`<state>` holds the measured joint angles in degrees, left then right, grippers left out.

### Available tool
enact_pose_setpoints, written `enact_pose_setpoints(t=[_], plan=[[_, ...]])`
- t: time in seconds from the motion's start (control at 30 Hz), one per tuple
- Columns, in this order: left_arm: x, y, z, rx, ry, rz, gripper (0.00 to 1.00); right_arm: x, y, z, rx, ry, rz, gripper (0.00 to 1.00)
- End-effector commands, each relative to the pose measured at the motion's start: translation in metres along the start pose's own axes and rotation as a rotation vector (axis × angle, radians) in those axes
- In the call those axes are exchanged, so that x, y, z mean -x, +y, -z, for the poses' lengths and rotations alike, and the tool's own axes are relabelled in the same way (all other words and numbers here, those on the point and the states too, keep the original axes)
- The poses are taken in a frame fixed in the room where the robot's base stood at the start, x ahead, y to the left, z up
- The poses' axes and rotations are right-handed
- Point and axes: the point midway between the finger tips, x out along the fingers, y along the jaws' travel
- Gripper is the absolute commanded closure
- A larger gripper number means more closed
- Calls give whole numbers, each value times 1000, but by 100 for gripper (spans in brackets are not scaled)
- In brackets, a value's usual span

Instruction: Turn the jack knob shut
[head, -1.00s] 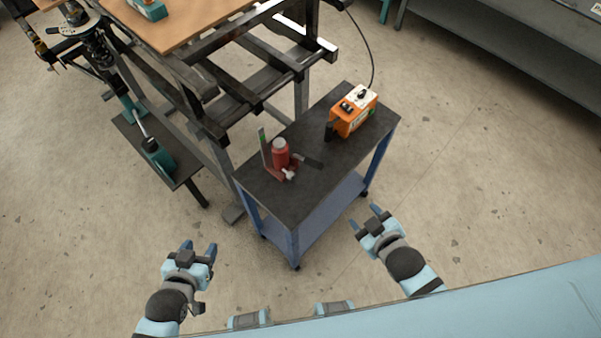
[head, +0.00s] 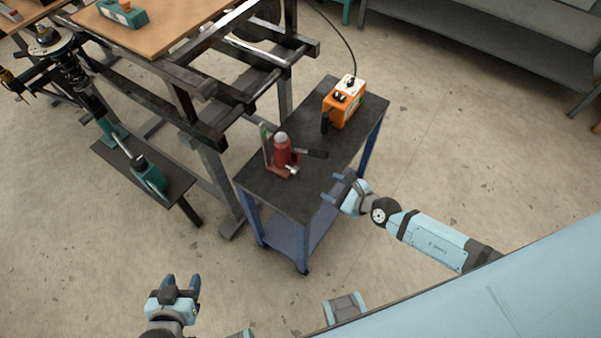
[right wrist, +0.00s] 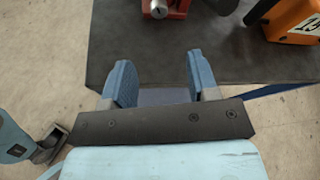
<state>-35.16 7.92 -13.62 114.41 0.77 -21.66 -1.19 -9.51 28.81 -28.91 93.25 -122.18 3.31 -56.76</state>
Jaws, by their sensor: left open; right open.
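A small red bottle jack (head: 281,152) stands upright on the dark cart top, with a black handle socket sticking out to its right. Its pale knob (head: 292,170) is low on the near side. In the right wrist view the knob (right wrist: 159,9) shows at the top edge, beyond my fingertips. My right gripper (head: 339,188) is open and empty at the cart's right edge, short of the jack; its two blue fingers (right wrist: 155,80) point towards the cart. My left gripper (head: 181,281) is open and empty, low over the floor, well away from the cart.
An orange control box (head: 344,104) with a cable stands at the cart's far end. The cart top (head: 270,191) is bare around the jack's near side. A dark steel frame (head: 211,130) stands close on the left, with a teal pump (head: 149,177) on a low plate.

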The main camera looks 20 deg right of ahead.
Motion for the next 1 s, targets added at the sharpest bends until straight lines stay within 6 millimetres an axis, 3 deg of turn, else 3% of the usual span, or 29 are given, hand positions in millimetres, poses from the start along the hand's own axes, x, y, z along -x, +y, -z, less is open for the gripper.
enact_pose_setpoints(t=[0.4,0.6,0.8,1.0], plan=[[-5,-2,-8,0,-2,3,48,-84,0,-2,-5,-4,1,45],[-8,-2,-14,-1,-6,4,48,-116,0,-1,-5,-3,1,45],[-8,-3,-16,-2,-6,4,48,-129,0,-2,-7,-3,0,45],[-8,-3,-15,-2,-5,4,48,-131,1,-2,-8,-2,0,45]])
